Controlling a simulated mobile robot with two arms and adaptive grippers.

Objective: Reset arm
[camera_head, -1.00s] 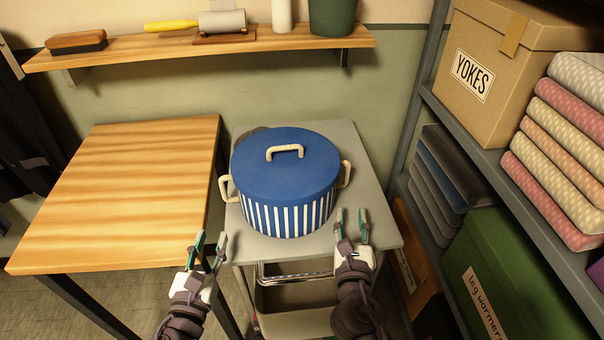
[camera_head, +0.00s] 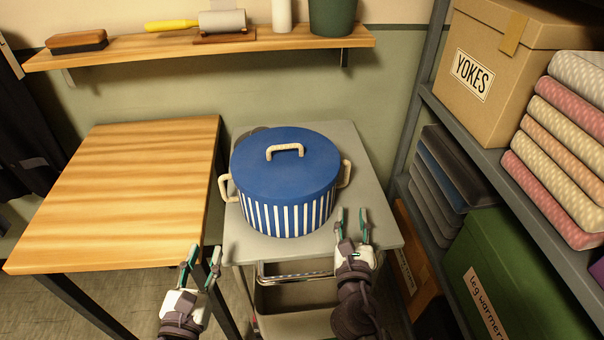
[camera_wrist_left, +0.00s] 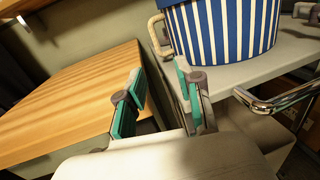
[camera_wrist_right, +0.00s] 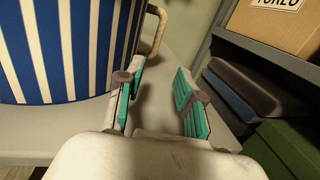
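My left gripper (camera_head: 202,267) is open and empty in front of the gap between the wooden table and the grey cart. Its spread fingers also show in the left wrist view (camera_wrist_left: 160,95). My right gripper (camera_head: 354,224) is open and empty over the front right part of the cart, apart from the pot. Its parted fingers show in the right wrist view (camera_wrist_right: 157,95). A blue lidded pot (camera_head: 287,170) with white stripes and rope-wrapped handles stands upright on the cart.
The grey cart (camera_head: 355,145) has a metal front rail. The wooden table (camera_head: 120,190) to the left is bare. A shelf rack on the right holds a YOKES box (camera_head: 505,75), folded cloths and a green box (camera_head: 520,270). A wall shelf (camera_head: 110,55) runs along the back.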

